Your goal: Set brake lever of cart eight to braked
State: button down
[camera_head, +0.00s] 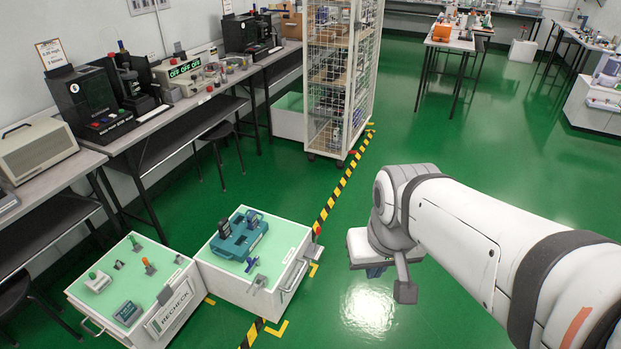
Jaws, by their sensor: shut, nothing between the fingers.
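Two low white carts with pale green tops stand on the floor at the lower left. The left cart (85,290) has a sign reading RECHECK on its front right side. The right cart (215,284) carries a teal case (238,236). I cannot read a number eight on either. Small grey lever-like parts show at the left cart's edge (165,295) and the right cart's front corner (259,281); I cannot tell whether either is the brake lever or how it is set. My gripper (385,278) is shut and empty, above the floor right of the carts, touching neither.
A tall white cage cart (312,85) with loaded shelves stands behind. A workbench (165,115) with testers runs along the left wall, with stools beneath. Yellow-black tape (340,187) marks the green floor. Open floor lies around my arm; other tables stand at the back right.

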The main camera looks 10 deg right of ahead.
aim_at(318, 230)
jog(key=u, duration=0.3)
jog(key=i, duration=1.35)
jog(key=z, duration=0.15)
